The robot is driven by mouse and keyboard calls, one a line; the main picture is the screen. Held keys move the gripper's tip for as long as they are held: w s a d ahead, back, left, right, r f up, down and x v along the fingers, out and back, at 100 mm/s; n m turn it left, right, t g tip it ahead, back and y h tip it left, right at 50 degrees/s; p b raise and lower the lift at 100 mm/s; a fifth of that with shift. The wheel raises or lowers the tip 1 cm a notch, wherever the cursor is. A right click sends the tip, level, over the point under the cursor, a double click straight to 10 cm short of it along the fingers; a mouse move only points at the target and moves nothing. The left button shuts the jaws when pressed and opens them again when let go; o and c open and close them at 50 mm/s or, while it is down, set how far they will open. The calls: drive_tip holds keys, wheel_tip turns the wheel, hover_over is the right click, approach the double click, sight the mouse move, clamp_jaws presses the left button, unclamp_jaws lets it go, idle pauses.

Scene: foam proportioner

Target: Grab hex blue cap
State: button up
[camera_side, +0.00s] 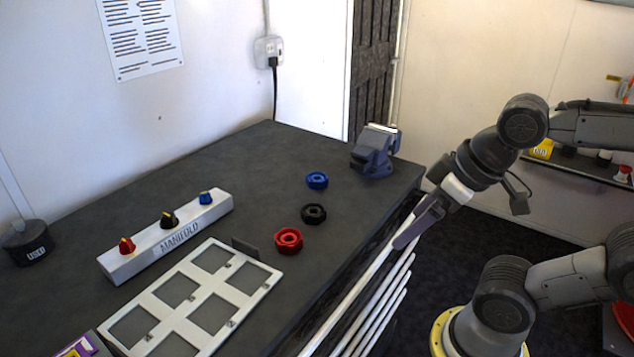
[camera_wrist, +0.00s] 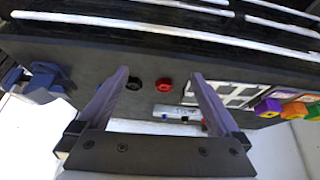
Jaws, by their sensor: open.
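The hex blue cap (camera_side: 317,180) lies flat on the dark bench near its right edge, in front of the vise. A black hex cap (camera_side: 313,213) and a red hex cap (camera_side: 288,240) lie nearer the camera. My gripper (camera_side: 402,243) is right of the bench's front edge, apart from all the caps. In the wrist view my gripper (camera_wrist: 160,73) has its two purple fingers spread with nothing held. The black cap (camera_wrist: 134,84) and red cap (camera_wrist: 164,85) show between the fingers there.
A blue vise (camera_side: 372,152) stands at the bench's far right corner. A white manifold (camera_side: 168,236) with three knobs and a white framed tray (camera_side: 255,290) lie to the left. White rails (camera_side: 385,300) run along the bench's front. The bench around the blue cap is clear.

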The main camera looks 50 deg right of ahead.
drive_tip(key=w+d+r+n, duration=0.1)
drive_tip(key=w+r+n, duration=0.6)
drive_tip(key=r+n, duration=0.35)
drive_tip(key=w+d+r+n+g, duration=0.1)
drive_tip(key=w+d+r+n, duration=0.15)
drive_tip(key=w, duration=0.35)
drive_tip(key=w+d+r+n+g, duration=0.1)
drive_tip(key=w+d+r+n, duration=0.15)
drive_tip(key=w, duration=0.25)
drive_tip(key=n+g, duration=0.1)
drive_tip(key=g, duration=0.3)
hover_over(319, 176)
wheel_tip(319, 176, down, 15)
wheel_tip(319, 176, down, 13)
drive_tip(key=shift+s+a+r, duration=0.1)
